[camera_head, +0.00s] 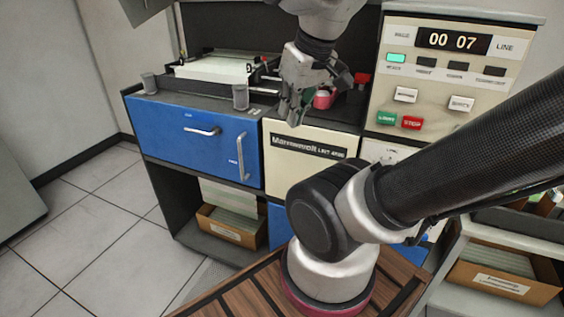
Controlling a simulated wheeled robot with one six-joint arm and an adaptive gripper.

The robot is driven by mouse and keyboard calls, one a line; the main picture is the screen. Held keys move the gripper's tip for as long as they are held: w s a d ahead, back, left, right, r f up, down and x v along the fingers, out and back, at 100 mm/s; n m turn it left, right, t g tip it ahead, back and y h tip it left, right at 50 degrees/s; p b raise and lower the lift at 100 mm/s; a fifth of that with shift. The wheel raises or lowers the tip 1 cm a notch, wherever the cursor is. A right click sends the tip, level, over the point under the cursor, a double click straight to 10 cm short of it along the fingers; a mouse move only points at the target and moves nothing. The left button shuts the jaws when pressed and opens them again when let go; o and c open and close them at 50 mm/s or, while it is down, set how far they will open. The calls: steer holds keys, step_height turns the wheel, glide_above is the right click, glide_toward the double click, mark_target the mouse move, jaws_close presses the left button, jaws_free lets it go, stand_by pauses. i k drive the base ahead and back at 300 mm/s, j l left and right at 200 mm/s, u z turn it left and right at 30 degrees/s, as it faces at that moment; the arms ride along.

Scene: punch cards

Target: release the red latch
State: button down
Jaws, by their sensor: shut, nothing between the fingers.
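My gripper (292,117) hangs at the top centre, over the front edge of the cream-fronted machine unit (303,175). Its fingers point down and look closed, with nothing seen between them. A rounded red part (323,100) sits just right of the fingers on the dark machine top, with a visible gap to the fingertips. A smaller red block (362,78) stands farther right, beside the control panel. I cannot tell which of these red parts is the latch. My wrist and gripper hide part of the machine top behind them.
The control panel (388,75) with a "00 07" display rises at the right. A blue cabinet (172,133) with metal handles stands at the left, with a card tray (214,70) on top. Cardboard boxes (225,230) sit low. My arm link crosses the right side.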

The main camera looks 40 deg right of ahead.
mark_target(361, 79)
steer(key=i+j+z, duration=0.1)
steer(key=z, duration=0.25)
steer(key=j+z, duration=0.1)
steer(key=z, duration=0.25)
steer(key=i+j+z, duration=0.1)
steer(key=z, duration=0.25)
